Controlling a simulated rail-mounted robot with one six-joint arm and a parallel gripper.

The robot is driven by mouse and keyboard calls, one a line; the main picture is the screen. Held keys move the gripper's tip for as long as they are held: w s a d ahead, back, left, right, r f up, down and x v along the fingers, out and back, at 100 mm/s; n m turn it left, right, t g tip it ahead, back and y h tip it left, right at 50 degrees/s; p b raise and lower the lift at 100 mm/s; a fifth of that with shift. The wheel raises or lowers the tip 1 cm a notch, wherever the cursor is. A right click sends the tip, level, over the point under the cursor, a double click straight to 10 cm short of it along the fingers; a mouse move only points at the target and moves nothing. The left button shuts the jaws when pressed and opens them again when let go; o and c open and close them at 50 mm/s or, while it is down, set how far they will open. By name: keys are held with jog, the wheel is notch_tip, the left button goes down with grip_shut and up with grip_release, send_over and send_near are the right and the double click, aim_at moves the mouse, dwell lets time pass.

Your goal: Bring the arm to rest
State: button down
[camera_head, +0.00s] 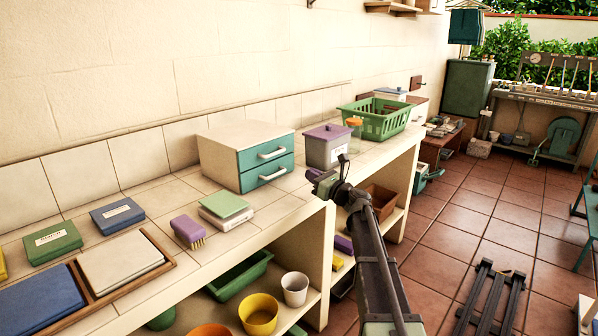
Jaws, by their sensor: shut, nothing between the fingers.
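My gripper (316,176) is at the end of my arm, which reaches up from the bottom of the view. It is small in the view, shut and empty. It hangs in front of the tiled counter, just right of the small chest (222,145) with two teal drawers, and below a grey bin with a purple lid (326,150). Both teal drawers look closed. I cannot tell the exact gap between the gripper and the counter edge.
The tiled counter (290,205) runs along the wall, holding a purple brush (187,232), a green box (53,243), a blue box (117,214) and a green basket (375,118). Shelves below hold a yellow pot (259,314). The tiled floor (440,238) at right is mostly open.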

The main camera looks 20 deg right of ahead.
jog(key=s+a+f+n+g+h, duration=0.1)
jog(key=s+a+f+n+g, duration=0.5)
jog(key=s+n, duration=0.4)
jog(key=s+a+f+n+g+h, duration=0.1)
jog(key=s+a+f+n+g, duration=0.45)
jog(key=s+f+n, duration=0.45)
jog(key=s+f+n+g+h, duration=0.25)
jog(key=s+n+h, duration=0.2)
jog(key=s, duration=0.35)
jog(key=s+f+n+g+h, duration=0.25)
jog(key=s+n+h, duration=0.2)
jog(key=s, duration=0.45)
jog(key=a+r+p, duration=0.3)
jog(key=r+p, duration=1.4)
jog(key=r, duration=0.1)
jog(key=shift+r+n+g+y+p, duration=0.15)
jog(key=shift+n+g+y+p, duration=0.15)
jog(key=shift+n+g, duration=0.15)
